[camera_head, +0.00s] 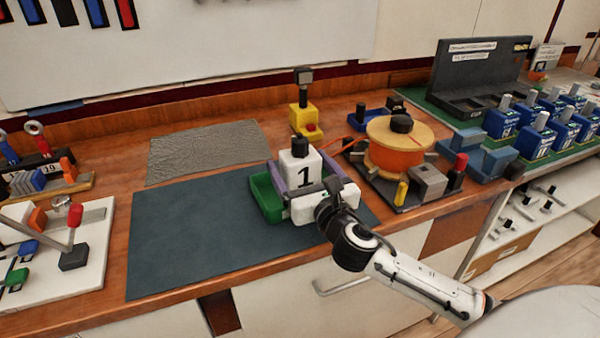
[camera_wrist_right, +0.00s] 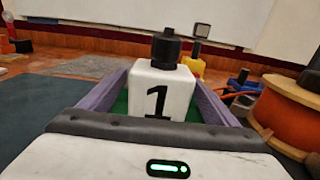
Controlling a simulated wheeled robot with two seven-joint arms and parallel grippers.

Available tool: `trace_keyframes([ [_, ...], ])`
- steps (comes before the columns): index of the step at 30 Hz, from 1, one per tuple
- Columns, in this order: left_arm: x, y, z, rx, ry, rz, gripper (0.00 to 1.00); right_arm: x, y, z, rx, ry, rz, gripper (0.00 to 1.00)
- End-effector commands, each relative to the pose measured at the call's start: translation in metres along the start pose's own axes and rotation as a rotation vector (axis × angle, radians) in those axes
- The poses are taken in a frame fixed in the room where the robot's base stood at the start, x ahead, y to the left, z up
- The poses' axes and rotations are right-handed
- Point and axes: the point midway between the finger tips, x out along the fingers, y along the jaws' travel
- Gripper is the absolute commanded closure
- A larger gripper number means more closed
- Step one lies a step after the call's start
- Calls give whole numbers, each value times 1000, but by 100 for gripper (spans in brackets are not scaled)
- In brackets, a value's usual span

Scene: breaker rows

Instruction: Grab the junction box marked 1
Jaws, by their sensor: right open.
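The junction box marked 1 (camera_head: 301,172) is a white block with a black knob on top, upright in a green tray (camera_head: 264,202) on the counter. It also shows in the right wrist view (camera_wrist_right: 160,92), with its black 1 facing the camera. My right gripper (camera_head: 297,162) is open, with one purple-grey finger along each side of the box. In the right wrist view a small gap shows on each side, green near the left finger. Whether either finger touches the box is hard to tell. My left gripper is not in view.
A dark mat (camera_head: 190,235) lies left of the tray. An orange cable spool (camera_head: 392,155) stands close on the right, and a yellow block with a post (camera_head: 305,118) stands behind. Blue breakers (camera_head: 502,120) fill the far right. A white board (camera_head: 60,260) with levers is at left.

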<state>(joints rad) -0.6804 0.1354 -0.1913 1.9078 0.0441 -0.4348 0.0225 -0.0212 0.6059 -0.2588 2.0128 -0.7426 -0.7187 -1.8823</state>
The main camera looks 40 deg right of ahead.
Motion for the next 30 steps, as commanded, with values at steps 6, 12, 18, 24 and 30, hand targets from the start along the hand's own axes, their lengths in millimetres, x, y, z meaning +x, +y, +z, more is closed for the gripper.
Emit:
trace_keyframes([
  [6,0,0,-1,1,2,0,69,0,0,0,0,0,0,43],
  [12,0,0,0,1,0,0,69,0,0,0,0,0,0,76],
  [18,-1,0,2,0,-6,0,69,0,0,3,0,-5,0,76],
  [24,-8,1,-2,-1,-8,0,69,0,0,26,-2,-10,2,76],
  [30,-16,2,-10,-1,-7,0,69,0,0,67,-2,-11,1,76],
])
